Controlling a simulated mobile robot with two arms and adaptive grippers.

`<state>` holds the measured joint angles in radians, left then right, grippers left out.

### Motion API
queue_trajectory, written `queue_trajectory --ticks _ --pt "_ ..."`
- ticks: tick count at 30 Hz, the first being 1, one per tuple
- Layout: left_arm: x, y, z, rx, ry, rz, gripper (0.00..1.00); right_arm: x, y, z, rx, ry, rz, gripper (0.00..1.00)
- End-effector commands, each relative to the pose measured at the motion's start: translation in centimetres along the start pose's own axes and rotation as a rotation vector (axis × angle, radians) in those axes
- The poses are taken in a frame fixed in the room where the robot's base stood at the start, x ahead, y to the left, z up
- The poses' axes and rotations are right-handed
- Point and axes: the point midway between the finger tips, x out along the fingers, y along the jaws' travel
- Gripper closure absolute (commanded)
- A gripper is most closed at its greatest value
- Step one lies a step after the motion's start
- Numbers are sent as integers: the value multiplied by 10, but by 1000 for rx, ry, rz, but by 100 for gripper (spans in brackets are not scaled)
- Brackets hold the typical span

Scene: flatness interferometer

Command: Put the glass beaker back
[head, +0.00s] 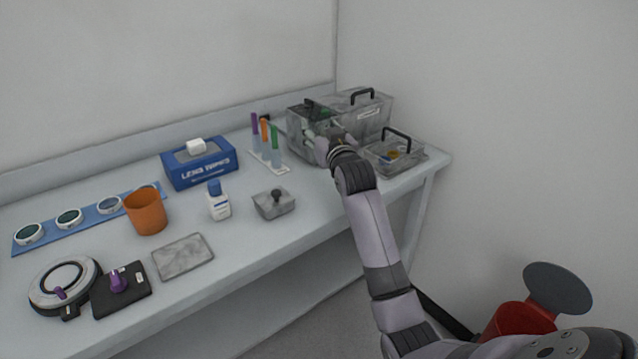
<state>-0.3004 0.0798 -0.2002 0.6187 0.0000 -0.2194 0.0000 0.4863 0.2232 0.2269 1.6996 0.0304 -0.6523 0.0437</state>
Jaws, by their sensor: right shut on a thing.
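My right gripper (314,140) is at the back right of the bench, in front of the left grey see-through box (296,117). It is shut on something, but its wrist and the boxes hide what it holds. I cannot make out a glass beaker clearly anywhere in the head view. My left gripper is out of view.
A handled box (375,112) stands behind and a lower handled box (408,163) stands right. A blue wipes box (205,170), white bottle (219,206), orange cup (147,213) and small lidded box (273,207) stand farther left.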

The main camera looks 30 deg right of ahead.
Motion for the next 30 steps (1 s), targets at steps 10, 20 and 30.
queue_trajectory --ticks 10,20,30 --pt "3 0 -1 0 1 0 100 0 -1 92 1 -3 1 79" --pt "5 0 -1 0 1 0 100 0 -2 129 0 -3 0 79" --pt "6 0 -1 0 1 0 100 0 -3 156 0 2 0 79"
